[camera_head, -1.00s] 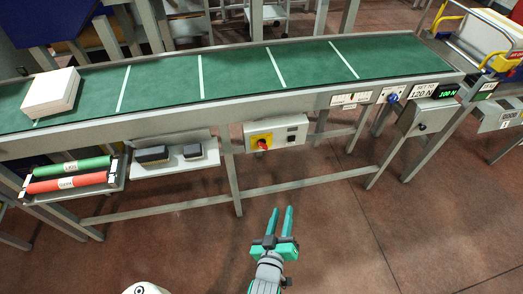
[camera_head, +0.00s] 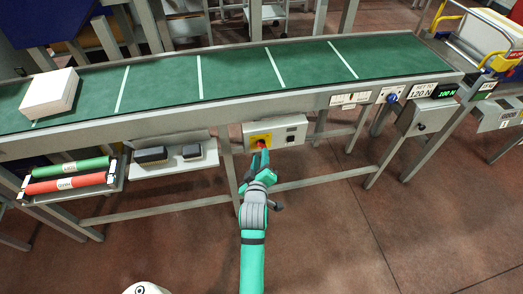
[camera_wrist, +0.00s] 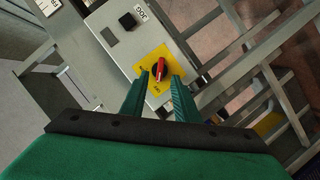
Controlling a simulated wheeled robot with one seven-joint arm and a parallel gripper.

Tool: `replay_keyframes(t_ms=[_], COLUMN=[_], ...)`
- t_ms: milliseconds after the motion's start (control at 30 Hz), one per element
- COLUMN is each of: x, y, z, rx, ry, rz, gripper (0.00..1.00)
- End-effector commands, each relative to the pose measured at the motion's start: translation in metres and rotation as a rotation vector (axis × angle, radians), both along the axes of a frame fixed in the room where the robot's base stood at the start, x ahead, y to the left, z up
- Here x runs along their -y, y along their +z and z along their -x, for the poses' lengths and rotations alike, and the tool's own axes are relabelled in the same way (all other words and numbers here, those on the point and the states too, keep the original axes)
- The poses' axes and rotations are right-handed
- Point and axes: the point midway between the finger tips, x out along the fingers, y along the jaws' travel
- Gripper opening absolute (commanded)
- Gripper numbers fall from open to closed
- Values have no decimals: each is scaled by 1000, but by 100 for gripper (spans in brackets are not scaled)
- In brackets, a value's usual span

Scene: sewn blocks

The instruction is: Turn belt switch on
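The belt switch is a red rotary handle (camera_wrist: 160,70) on a yellow plate (camera_wrist: 150,64), fixed to a pale grey box (camera_head: 290,131) under the conveyor. My gripper (camera_head: 259,156) is in front of the box at the yellow plate and partly covers the red handle in the head view. In the wrist view my gripper (camera_wrist: 160,88) has its two green fingers apart, one on each side of the handle's lower part. I cannot tell whether they touch it. The green belt (camera_head: 235,72) runs above, with a white block (camera_head: 50,92) at its left end.
A black button (camera_wrist: 127,21) sits on the same box. A shelf (camera_head: 185,166) with dark blocks and a rack with green and red rollers (camera_head: 70,183) are to the left. A blue knob (camera_head: 392,98) and a display box (camera_head: 425,117) are to the right. The floor in front is clear.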

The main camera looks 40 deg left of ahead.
Motion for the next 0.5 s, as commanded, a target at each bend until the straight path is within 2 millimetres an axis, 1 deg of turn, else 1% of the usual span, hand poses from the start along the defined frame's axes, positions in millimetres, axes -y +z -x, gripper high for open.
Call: replay_keyframes(t_ms=[33, 200, 333, 500], x=[-5, -18, -25, -29], y=[-2, -9, -13, -14], z=[-8, -27, -35, -39], rx=[1, -1, -1, -1], ry=[-1, 0, 2, 3], rz=[0, -1, 0, -1], gripper=[28, 28, 28, 28])
